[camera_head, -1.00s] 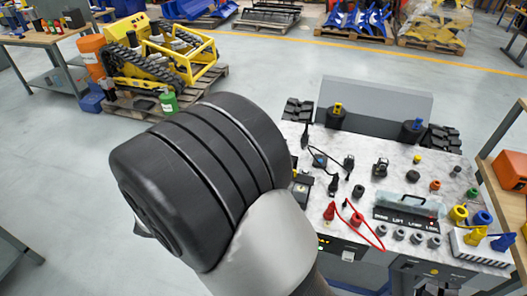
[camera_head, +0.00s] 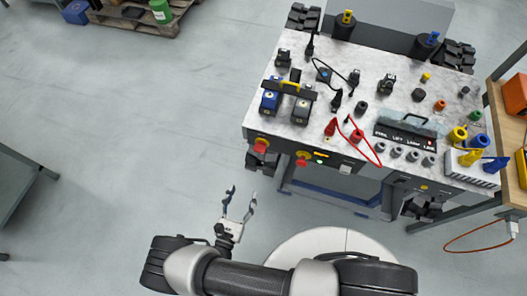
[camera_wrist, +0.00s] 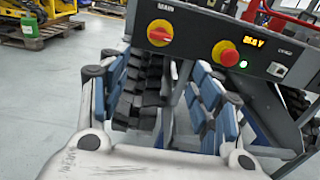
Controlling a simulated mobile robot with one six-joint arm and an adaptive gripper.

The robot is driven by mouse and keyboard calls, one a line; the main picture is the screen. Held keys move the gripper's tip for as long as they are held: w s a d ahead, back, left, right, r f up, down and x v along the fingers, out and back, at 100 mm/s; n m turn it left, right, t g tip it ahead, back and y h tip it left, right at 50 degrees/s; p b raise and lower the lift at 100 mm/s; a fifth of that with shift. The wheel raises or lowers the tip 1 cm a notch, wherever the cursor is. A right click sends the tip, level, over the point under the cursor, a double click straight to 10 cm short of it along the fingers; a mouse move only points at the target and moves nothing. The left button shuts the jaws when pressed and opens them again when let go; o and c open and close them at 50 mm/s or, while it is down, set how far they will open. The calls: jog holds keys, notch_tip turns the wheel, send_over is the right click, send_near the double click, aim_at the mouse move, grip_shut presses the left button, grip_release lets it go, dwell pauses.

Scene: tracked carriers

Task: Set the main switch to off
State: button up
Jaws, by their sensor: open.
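The main switch (camera_wrist: 160,33) is a red rotary knob on a round yellow plate, under the printed word MAIN on the dark front panel. Its red handle looks roughly level across the plate, though its exact setting is hard to read. In the head view the switch (camera_head: 261,145) is at the left end of the bench's front. My gripper (camera_head: 242,195) is open and empty, in front of and below the switch, apart from it. In the wrist view my gripper's (camera_wrist: 162,75) two blue-padded fingers are spread below the panel.
A red button on yellow (camera_wrist: 225,52) sits right of the switch, near a lit yellow display (camera_wrist: 254,43) and a green light (camera_wrist: 243,64). Black tracks (camera_wrist: 140,95) stand below the panel. The marble top (camera_head: 300,118) holds plugs and cables.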

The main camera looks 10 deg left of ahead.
aim_at(260, 149)
jog(key=w+d+b, duration=0.1)
jog(key=w, duration=1.6)
jog(key=shift+d+b, duration=0.2)
jog(key=shift+b, duration=0.15)
jog(key=shift+w, duration=0.1)
jog(key=shift+c, duration=0.5)
jog(key=c, duration=1)
